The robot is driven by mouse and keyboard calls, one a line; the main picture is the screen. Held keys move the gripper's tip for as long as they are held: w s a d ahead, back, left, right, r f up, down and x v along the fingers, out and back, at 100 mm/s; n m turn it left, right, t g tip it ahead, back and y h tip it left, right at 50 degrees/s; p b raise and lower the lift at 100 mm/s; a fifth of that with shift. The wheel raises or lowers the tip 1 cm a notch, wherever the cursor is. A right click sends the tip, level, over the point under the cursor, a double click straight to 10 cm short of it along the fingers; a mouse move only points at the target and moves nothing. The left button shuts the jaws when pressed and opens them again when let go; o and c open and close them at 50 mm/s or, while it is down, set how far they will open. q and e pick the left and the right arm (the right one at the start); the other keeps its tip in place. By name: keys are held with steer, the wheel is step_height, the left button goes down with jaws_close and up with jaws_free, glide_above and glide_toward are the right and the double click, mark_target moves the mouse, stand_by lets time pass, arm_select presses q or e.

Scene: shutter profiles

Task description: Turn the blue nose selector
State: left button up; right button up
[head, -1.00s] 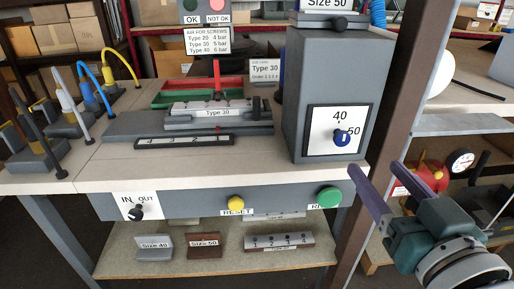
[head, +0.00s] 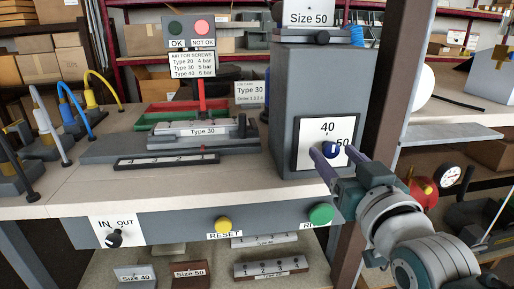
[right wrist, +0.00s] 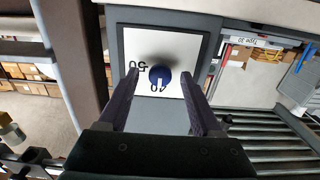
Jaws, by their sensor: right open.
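The blue nose selector (head: 331,149) is a round knob on a white plate marked 40 and 50 (head: 311,135), on the front of the grey box. In the right wrist view the knob (right wrist: 160,76) shows a pale mark on the side of the 40. My right gripper (head: 334,153) has two purple fingers and is open. In the right wrist view its fingertips (right wrist: 159,78) stand on either side of the knob, with a gap on each side; contact is not visible. My left gripper is not in view.
The grey box (head: 318,85) stands on the bench beside a dark post (head: 391,80). Below are a green button (head: 320,214), a yellow RESET button (head: 222,224) and an IN/OUT switch (head: 115,238). A fixture marked Type 30 (head: 200,133) stands to the left.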

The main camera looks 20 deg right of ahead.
jaws_close()
stand_by(0.5)
